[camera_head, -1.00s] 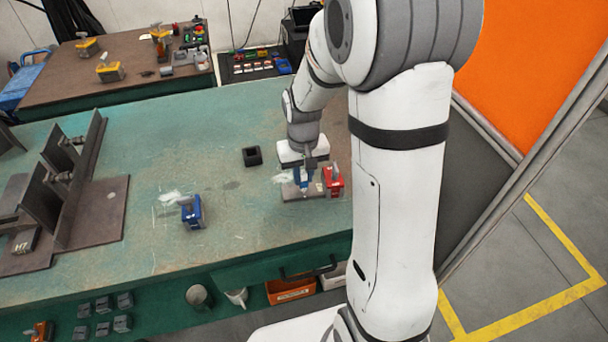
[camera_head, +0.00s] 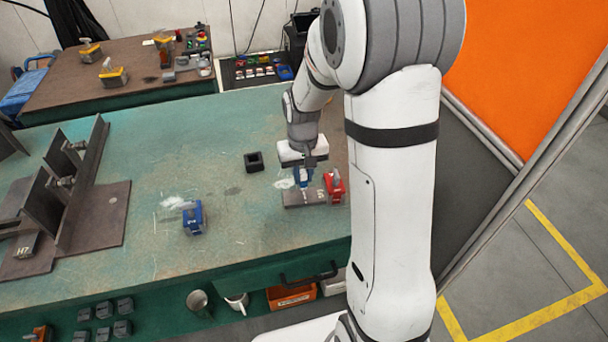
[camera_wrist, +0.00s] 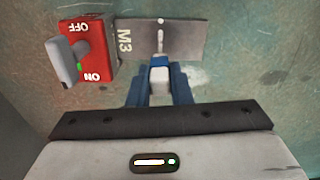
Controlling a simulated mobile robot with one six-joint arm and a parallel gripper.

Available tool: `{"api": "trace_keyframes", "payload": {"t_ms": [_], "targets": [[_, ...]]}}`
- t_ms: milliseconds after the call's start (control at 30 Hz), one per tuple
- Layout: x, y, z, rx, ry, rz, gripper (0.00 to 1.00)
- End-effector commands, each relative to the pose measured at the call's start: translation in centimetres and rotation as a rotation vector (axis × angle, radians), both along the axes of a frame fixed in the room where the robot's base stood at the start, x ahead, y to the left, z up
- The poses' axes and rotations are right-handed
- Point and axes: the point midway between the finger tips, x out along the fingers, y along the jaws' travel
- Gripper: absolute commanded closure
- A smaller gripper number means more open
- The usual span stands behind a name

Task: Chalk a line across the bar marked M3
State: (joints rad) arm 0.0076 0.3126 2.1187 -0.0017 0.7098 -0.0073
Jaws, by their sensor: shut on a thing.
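The bar marked M3 is a flat grey plate (camera_wrist: 190,38) lying on the green bench. It also shows in the head view (camera_head: 304,198), below my gripper. My gripper (camera_wrist: 160,92) has blue fingers shut on a white chalk holder (camera_wrist: 160,75) with a blue band. Its thin pale tip points at the bar's face. A small white spot (camera_wrist: 161,20) shows near the bar's far edge; I cannot tell whether it is chalk. Whether the tip touches the bar is unclear. My gripper also shows in the head view (camera_head: 303,180).
A red ON/OFF magnet switch (camera_wrist: 82,50) stands against the bar's M3 end. A blue one (camera_head: 193,218) stands farther left, and a black square block (camera_head: 254,161) sits behind. A steel fixture (camera_head: 75,195) fills the bench's left. The middle bench is mostly clear.

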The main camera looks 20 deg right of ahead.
Motion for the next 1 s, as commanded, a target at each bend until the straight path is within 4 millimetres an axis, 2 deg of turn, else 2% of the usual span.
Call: {"api": "trace_keyframes", "payload": {"t_ms": [367, 1000], "targets": [[0.1, 0.0, 0.1, 0.0, 0.0, 0.0, 1.0], [0.1, 0.0, 6.3, 0.0, -0.001, 0.0, 1.0]]}}
